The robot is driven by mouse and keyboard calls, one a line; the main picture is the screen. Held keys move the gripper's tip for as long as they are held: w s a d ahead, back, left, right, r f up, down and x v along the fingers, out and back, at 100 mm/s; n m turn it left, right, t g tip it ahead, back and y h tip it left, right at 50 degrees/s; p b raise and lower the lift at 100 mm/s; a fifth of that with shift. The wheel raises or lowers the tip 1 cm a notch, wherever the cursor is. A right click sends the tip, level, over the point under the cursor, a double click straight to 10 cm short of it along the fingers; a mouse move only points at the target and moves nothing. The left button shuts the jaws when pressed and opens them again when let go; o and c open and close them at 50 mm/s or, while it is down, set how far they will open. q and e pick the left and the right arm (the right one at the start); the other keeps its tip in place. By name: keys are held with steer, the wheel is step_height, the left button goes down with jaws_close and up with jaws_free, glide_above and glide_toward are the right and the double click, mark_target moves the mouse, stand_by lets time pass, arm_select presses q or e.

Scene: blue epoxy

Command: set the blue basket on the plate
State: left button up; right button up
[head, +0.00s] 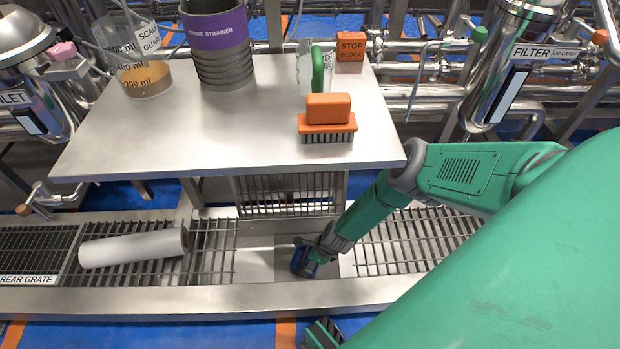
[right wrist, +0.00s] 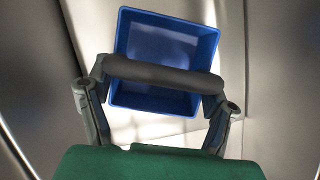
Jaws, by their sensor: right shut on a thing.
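In the head view my right gripper (head: 310,254) points down into the steel trough, in the gap between two grates. It is at a small blue basket (head: 300,262), mostly hidden by the gripper and very small there. In the right wrist view the basket (right wrist: 150,99) is a blue open box, and it looks empty. Its dark bar handle (right wrist: 165,75) lies between the two fingers of my gripper (right wrist: 160,80), shut on it. I cannot tell whether the basket touches the trough floor. A bare grey plate-like surface (head: 259,264) lies left of the basket. My left gripper is out of view.
A steel table (head: 215,150) above the trough bears an orange brush (head: 326,112), a stop block (head: 350,52), a purple-banded strainer (head: 215,45) and a clear beaker (head: 140,70). A white roll (head: 133,248) lies on the left grate (head: 215,240). Pipes and a filter vessel (head: 505,60) stand behind.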

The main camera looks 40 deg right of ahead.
steer(key=o, duration=1.6)
steer(key=shift+o, duration=0.2)
steer(key=shift+r, duration=0.1)
steer(key=p+v, duration=0.6)
steer(key=v, duration=0.6)
